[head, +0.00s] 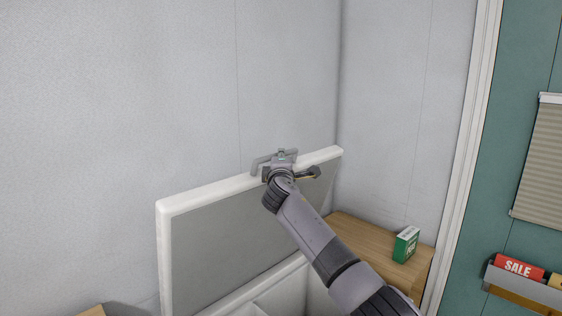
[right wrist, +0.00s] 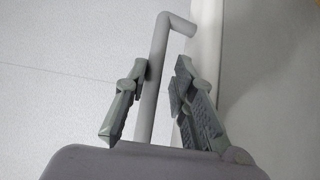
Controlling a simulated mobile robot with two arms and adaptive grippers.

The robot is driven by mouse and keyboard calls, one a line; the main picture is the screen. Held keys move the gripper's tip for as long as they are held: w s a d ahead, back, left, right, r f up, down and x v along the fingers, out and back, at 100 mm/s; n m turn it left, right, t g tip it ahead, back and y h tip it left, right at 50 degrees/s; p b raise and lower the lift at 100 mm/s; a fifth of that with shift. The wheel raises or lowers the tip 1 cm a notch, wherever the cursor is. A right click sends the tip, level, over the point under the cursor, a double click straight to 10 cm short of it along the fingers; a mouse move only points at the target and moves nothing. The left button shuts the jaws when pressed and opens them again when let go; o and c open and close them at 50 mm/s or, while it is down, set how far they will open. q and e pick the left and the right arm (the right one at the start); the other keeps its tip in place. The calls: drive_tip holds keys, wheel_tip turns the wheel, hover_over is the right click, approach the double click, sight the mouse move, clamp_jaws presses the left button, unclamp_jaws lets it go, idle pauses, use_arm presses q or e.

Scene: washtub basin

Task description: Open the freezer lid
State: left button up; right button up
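The white freezer lid (head: 163,250) stands raised and steep, its grey inner face showing in the head view. The freezer's pale opening (head: 270,295) shows below it, cut off by the picture's bottom edge. A grey bar handle (head: 260,162) sits at the lid's top edge. My right gripper (head: 290,170) is at this handle, its arm reaching up from the lower right. In the right wrist view the handle (right wrist: 154,85) passes between the open fingers (right wrist: 164,72). It is close to the left finger, with a gap to the right one. My left gripper is out of view.
A wooden surface (head: 350,232) with a green box (head: 405,245) on it stands right of the freezer. A grey wall (head: 130,100) rises behind the lid. A shelf holds a red SALE box (head: 517,268) at the far right.

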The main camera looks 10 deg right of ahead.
drive_tip(key=shift+s+f, duration=0.1)
drive_tip(key=shift+s, duration=0.05)
drive_tip(key=s+a, duration=0.1)
drive_tip(key=s, duration=1)
drive_tip(key=shift+s+a+f, duration=0.2)
drive_tip(key=shift+s+a, duration=0.05)
drive_tip(key=shift+s, duration=0.05)
